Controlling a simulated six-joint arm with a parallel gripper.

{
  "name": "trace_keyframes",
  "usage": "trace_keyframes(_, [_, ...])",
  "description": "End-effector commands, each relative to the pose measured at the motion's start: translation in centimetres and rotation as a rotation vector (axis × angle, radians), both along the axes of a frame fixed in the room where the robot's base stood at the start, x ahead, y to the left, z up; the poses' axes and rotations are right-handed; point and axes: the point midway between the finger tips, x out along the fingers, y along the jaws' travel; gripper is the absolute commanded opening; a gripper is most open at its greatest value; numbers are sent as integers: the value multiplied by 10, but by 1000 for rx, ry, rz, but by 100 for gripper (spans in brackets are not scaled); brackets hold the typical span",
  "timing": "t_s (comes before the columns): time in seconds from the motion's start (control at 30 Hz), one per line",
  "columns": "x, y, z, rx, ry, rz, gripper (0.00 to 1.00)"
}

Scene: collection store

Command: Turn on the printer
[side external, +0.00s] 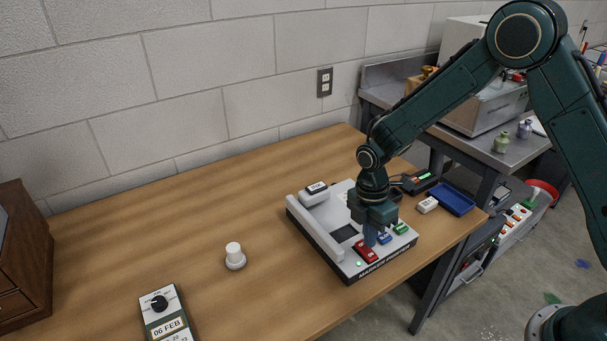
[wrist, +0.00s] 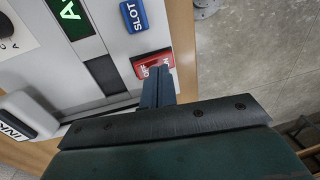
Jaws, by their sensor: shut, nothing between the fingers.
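The printer (side external: 330,237) is a pale, low box with a dark front strip, near the table's front edge.
An INK block (side external: 315,192) is on the printer's back left. A blue tray (side external: 453,200) and white block (side external: 428,205) lie right. The table's middle is mostly clear around a white knobbed stamp (side external: 235,257).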

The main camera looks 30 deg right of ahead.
Motion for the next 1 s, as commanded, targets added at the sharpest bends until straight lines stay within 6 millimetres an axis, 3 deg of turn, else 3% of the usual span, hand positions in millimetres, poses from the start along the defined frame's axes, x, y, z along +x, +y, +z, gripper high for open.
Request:
trace_keyframes(0.7, [-18, 0, 98, 1, -3, 1, 0])
trace_keyframes(1.0, [-23, 0, 122, 0, -1, 1, 0])
